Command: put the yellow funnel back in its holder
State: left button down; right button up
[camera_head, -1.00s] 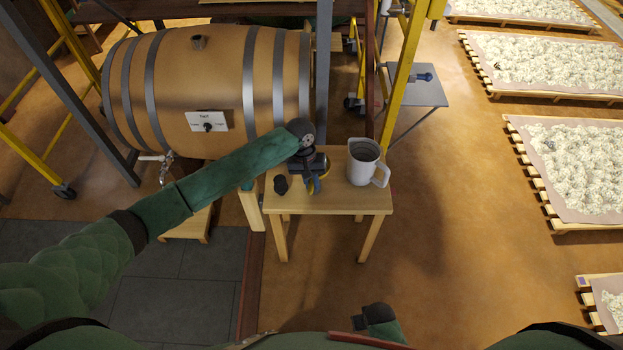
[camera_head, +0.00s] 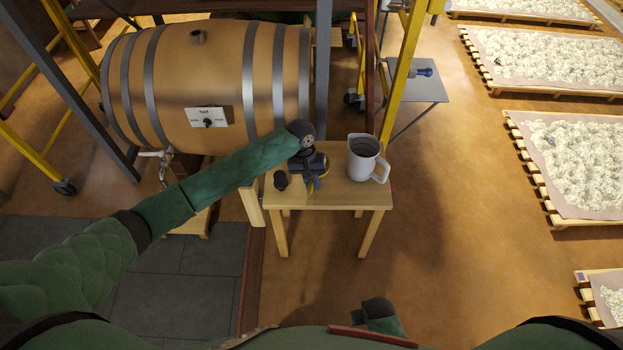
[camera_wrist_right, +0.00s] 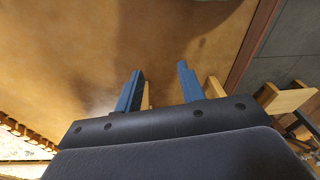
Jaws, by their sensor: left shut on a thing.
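My left gripper (camera_head: 313,184) is over the small wooden table (camera_head: 340,196), pointing down. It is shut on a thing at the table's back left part. Only small bits of yellow show beside its blue finger, which look like the yellow funnel (camera_head: 322,188); the wrist and jaws hide the rest. I cannot tell if the funnel touches the table. I cannot make out the funnel's holder. My right gripper (camera_wrist_right: 160,68) is open and empty in the right wrist view, with two blue fingers apart above the brown floor.
A light grey jug (camera_head: 363,160) stands on the table's right. A small black round object (camera_head: 280,181) stands at its left. A large wooden barrel (camera_head: 210,80) is behind. A grey side table (camera_head: 425,88) holds a blue-handled thing. The floor right of the table is clear.

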pick_arm(q)
jog(key=c, duration=1.3)
grip_release()
jog(key=shift+f, duration=0.1)
pick_arm(e)
jog(key=shift+f, duration=0.1)
pick_arm(q)
jog(key=shift+w+a+r, duration=0.1)
jog(key=shift+w+r, duration=0.05)
jog(key=shift+r, duration=0.35)
jog(key=b+v, duration=0.2)
jog(key=v, duration=0.4)
jog(key=shift+r, duration=0.4)
pick_arm(e)
jog(key=shift+w+a+r, duration=0.15)
jog(key=shift+w+r, duration=0.15)
jog(key=shift+r, duration=0.55)
jog(key=shift+w+a+r, duration=0.15)
jog(key=shift+w+r, duration=0.1)
jog(key=shift+r, duration=0.55)
jog(key=shift+w+a+r, duration=0.15)
jog(key=shift+w+r, duration=0.15)
jog(key=shift+r, duration=0.55)
